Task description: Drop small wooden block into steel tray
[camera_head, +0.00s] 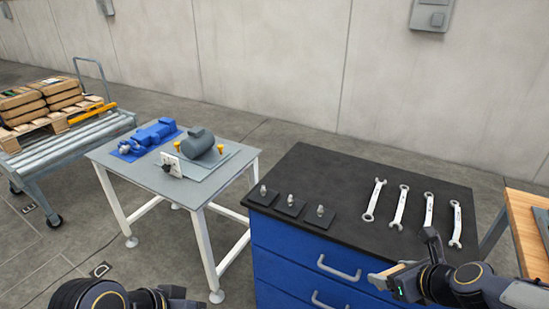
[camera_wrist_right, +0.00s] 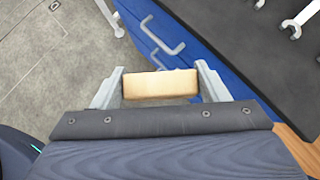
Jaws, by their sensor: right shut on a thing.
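The small wooden block (camera_wrist_right: 160,84) is pale and rectangular. It lies across between the two grey fingers of my right gripper (camera_wrist_right: 158,88), which is shut on it, in the right wrist view. In the head view my right gripper (camera_head: 407,262) is at the lower right, in front of the blue cabinet, with a pale part of the block (camera_head: 385,274) showing. A grey piece (camera_head: 542,219) on the wooden bench at the right edge may be the steel tray; it is cut off by the frame. My left arm shows at the bottom left, its gripper out of view.
A blue cabinet (camera_head: 283,262) has a black top (camera_head: 345,205) with several wrenches and three small dark plates with knobs. A wooden bench (camera_head: 525,232) stands right of it. A grey table (camera_head: 195,190) holds a blue motor and a grey cylinder. A roller cart (camera_head: 75,135) stands far left.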

